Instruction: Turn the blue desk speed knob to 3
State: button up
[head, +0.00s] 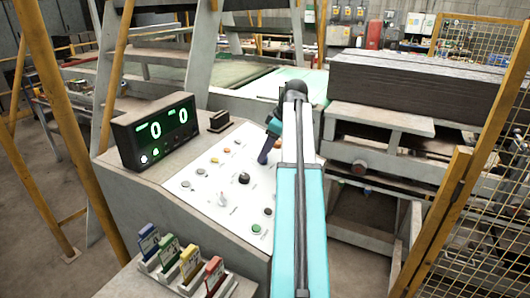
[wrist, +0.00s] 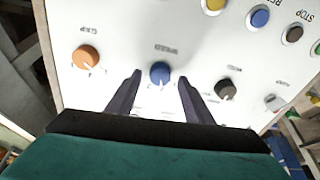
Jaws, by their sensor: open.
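The blue knob (wrist: 160,72) sits on the white desk panel (wrist: 120,20), under a label that reads SPEED upside down in the wrist view. A short pale pointer mark shows on the knob's near side in that view; the scale numbers are too small to read. My gripper (wrist: 160,78) is open, with one dark finger on each side of the blue knob. A gap shows between each finger and the knob; the height of the fingertips over the panel is unclear. In the head view my gripper (head: 263,158) is over the panel's far right part and the blue knob cannot be made out.
An orange knob (wrist: 85,57) labelled GRIP and a dark knob (wrist: 226,90) flank the blue one. Other buttons stand farther along the panel. A display (head: 155,131) shows two green zeros. Colored card holders (head: 190,262) stand at the front; a mesh fence (head: 490,190) is at right.

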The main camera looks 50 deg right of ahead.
jog(key=shift+x, duration=0.8)
jog(key=shift+a, duration=0.1)
jog(key=c, duration=1)
jog(key=shift+c, duration=0.2)
jog(key=shift+m, duration=0.3)
jog(key=m+p, duration=0.1)
jog(key=m, duration=0.3)
jog(key=shift+h, duration=0.3)
jog(key=shift+m, duration=1.6)
